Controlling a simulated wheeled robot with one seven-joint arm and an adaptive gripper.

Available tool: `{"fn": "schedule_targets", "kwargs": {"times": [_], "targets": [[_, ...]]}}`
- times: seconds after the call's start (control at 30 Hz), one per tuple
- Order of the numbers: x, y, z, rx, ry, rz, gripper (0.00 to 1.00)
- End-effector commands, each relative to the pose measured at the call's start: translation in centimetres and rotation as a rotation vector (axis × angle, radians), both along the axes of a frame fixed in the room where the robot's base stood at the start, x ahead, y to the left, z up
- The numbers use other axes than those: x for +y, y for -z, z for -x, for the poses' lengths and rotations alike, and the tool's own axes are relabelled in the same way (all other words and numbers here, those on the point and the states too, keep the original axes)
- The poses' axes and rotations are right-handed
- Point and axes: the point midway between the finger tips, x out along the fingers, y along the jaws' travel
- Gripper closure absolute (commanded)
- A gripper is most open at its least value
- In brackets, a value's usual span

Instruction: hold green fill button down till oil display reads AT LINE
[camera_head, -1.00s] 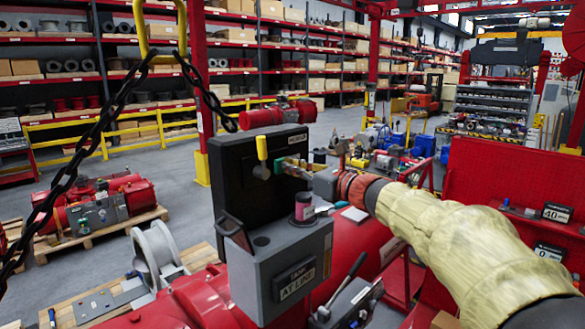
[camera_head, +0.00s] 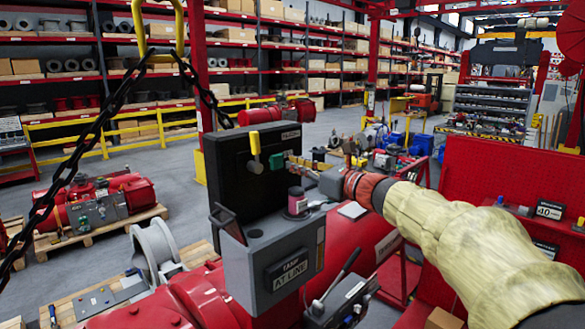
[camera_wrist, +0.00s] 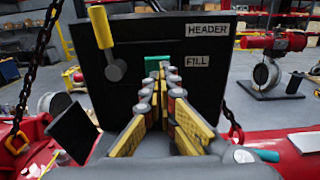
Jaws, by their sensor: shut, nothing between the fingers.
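The green fill button (camera_head: 277,162) is on the face of the dark panel (camera_head: 230,165). In the wrist view the green button (camera_wrist: 156,62) shows just beyond my fingertips, left of the FILL label (camera_wrist: 197,61). My gripper (camera_head: 290,163) is shut and empty, pointing at the button from the right. Its tips (camera_wrist: 160,72) are very close to the button; I cannot tell whether they touch it. The oil display (camera_head: 287,269) on the front of the grey tank (camera_head: 255,262) reads AT LINE.
A yellow-handled lever (camera_head: 255,144) is on the panel left of the button. A pink-banded cup (camera_head: 297,203) stands on the grey tank's top. A black chain (camera_head: 100,130) hangs at the left. A red actuator body (camera_head: 345,245) lies behind the tank.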

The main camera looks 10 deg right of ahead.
Motion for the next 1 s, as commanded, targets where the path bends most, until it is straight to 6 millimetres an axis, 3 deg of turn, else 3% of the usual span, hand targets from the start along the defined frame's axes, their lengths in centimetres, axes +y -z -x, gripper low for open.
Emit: {"fn": "schedule_targets", "kwargs": {"times": [0.5,1.0], "targets": [[-4.5,0.0,7.5,-0.002,0.006,0.001,1.0],[-5.0,-0.1,8.4,-0.002,0.003,0.001,1.0]]}}
